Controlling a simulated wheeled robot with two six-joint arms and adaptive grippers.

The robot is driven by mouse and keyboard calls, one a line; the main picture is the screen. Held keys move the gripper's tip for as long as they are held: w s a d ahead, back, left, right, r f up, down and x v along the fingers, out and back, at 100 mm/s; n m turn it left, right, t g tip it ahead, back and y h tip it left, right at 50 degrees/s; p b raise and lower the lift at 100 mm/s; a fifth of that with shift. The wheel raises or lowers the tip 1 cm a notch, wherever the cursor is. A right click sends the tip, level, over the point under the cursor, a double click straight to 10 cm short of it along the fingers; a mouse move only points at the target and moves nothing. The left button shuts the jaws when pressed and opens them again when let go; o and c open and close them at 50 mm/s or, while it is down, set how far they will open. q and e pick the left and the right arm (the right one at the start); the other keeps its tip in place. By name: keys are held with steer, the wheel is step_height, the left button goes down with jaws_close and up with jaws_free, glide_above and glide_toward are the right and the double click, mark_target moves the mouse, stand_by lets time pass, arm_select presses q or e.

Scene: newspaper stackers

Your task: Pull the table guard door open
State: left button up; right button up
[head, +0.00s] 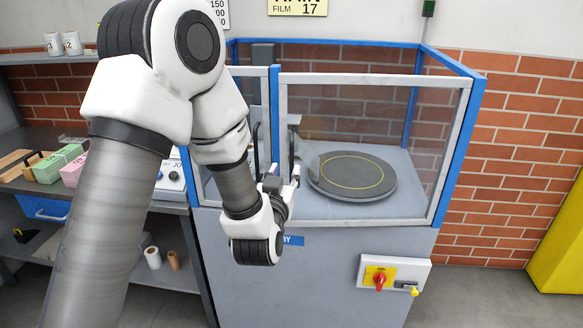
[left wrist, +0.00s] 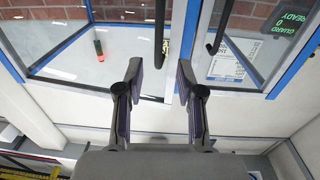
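The table guard door (head: 375,150) is a clear panel in a grey frame at the front of the blue-edged enclosure. It appears closed. Its dark upright bar handle (head: 291,150) is near the door's left edge; in the left wrist view the handle (left wrist: 159,32) ends near the gap between my fingers. My left gripper (head: 285,173) is at the front of the enclosure, by the handle's lower end. In the left wrist view the left gripper (left wrist: 159,78) has its fingers apart, with nothing clearly held. Contact with the handle cannot be told. My right gripper is not in view.
A second dark handle (head: 256,145) is on the narrower panel to the left. A round turntable (head: 352,176) lies behind the guard. A red-and-yellow switch (head: 380,278) is on the cabinet front below. A shelf bench with stacked blocks (head: 58,163) stands at left.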

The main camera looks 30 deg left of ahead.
mark_target(292, 158)
arm_select(q)
steer(key=p+x, duration=0.2)
steer(key=x, duration=0.5)
steer(key=shift+w, duration=0.35)
steer(key=shift+d, duration=0.1)
jaws_close()
